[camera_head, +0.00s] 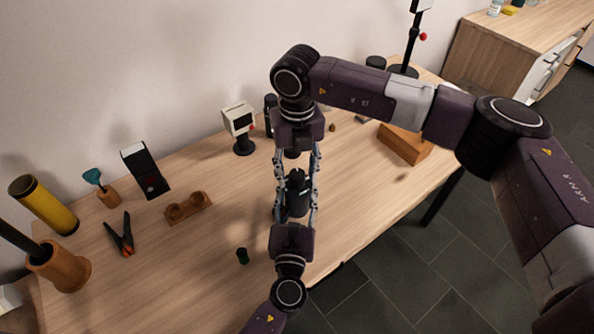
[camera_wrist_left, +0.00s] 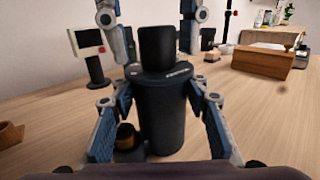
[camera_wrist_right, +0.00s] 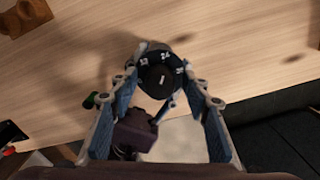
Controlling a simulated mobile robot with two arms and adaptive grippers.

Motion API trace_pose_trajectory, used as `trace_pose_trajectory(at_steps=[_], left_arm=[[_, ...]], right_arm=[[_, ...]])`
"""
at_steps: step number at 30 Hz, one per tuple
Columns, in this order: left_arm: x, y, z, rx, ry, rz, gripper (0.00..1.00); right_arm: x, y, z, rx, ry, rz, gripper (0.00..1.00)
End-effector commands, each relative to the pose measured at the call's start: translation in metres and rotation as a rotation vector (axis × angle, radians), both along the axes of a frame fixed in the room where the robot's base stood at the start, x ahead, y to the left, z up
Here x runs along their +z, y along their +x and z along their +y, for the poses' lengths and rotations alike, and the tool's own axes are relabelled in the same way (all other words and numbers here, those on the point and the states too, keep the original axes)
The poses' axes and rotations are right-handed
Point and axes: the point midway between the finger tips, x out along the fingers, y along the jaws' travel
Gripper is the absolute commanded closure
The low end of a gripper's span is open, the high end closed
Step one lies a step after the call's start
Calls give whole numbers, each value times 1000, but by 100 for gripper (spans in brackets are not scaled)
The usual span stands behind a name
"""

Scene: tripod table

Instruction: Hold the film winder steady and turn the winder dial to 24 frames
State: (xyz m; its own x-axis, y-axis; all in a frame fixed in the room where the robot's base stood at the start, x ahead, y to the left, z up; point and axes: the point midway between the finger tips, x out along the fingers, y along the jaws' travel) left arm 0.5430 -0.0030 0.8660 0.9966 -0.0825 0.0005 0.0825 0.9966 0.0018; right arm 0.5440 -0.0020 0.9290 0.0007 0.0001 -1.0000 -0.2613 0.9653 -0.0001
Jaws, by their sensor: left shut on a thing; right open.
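The film winder (camera_head: 297,198) is a black cylinder standing upright on the wooden table, with a black upright knob, the dial (camera_wrist_left: 157,48), on its top. In the right wrist view the dial (camera_wrist_right: 160,80) shows from above, with white numbers around it; 24 reads near the top, between 12 and 36. My left gripper (camera_head: 294,207) is shut on the winder's body from the near side, its fingers on either side. My right gripper (camera_head: 297,166) points down from above, open, with its fingers either side of the dial and apart from it. The dial's exact pointer setting is unclear.
A small display on a stand (camera_head: 239,120) and a black canister (camera_head: 270,104) stand behind. A wooden holder (camera_head: 188,207), a clamp (camera_head: 121,238) and a dark green canister (camera_head: 242,256) lie left. A wooden box (camera_head: 404,146) sits right. The table's front edge is close.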

Motion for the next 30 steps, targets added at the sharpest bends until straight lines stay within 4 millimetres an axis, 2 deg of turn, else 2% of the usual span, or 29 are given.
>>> trace_pose_trajectory(at_steps=[5, 15, 18, 24, 30], left_arm=[[0, 0, 0, 1, 0, 1, 90], [0, 0, 1, 1, 0, 1, 90], [0, 0, 1, 2, 0, 0, 90], [0, 0, 1, 2, 1, 0, 90], [0, 0, 1, 2, 1, 0, 90]], right_arm=[[17, 1, 0, 1, 1, -4, 56], [87, 1, 0, 0, 1, -4, 56], [103, 1, 0, 0, 1, -3, 56], [119, 0, 0, 0, 1, -2, 56], [120, 0, 0, 0, 1, -1, 56]])
